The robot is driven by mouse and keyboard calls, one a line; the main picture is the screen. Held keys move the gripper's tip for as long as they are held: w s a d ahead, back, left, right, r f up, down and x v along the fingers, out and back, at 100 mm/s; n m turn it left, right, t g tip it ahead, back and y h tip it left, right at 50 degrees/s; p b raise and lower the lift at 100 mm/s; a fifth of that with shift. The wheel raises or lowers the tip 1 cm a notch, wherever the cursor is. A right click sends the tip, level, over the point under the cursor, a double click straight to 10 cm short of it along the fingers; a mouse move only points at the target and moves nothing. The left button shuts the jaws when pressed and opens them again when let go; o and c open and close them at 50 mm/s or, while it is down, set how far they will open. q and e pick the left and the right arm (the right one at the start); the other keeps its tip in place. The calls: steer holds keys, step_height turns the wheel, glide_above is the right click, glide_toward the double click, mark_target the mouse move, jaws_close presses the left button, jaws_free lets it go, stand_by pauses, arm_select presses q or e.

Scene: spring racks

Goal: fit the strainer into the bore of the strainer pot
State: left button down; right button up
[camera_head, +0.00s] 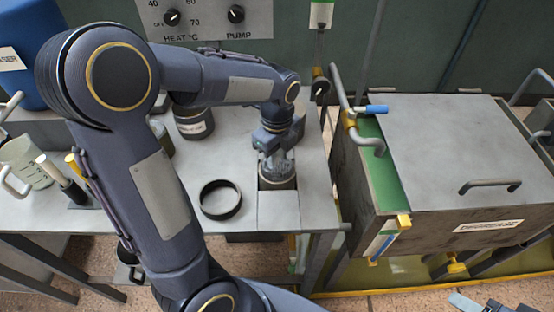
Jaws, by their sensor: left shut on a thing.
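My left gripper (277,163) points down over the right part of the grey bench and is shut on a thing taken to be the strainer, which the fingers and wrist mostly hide. Right below is a dark round body (277,183), probably the strainer pot, at the back of a pale grey block (279,209). The fingers overlap its top in the picture. I cannot tell whether the strainer is in the bore or above it. What may be my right gripper (478,304) is cut off at the bottom right; its jaws cannot be read.
A dark open ring (220,212) lies on the bench (245,226) left of the block. A labelled dark jar (194,124) stands behind it. A beaker (24,165) is at the left. The degrease tank (440,150) with pipe and blue-handled valve (371,109) stands right of the bench, across a gap.

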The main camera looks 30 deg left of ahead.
arm_select(q)
steer(key=shift+f, duration=0.9)
steer(key=shift+f, duration=0.2)
steer(key=c, duration=1.1)
jaws_free()
steer(key=shift+c, duration=0.2)
steer(key=shift+r, duration=0.1)
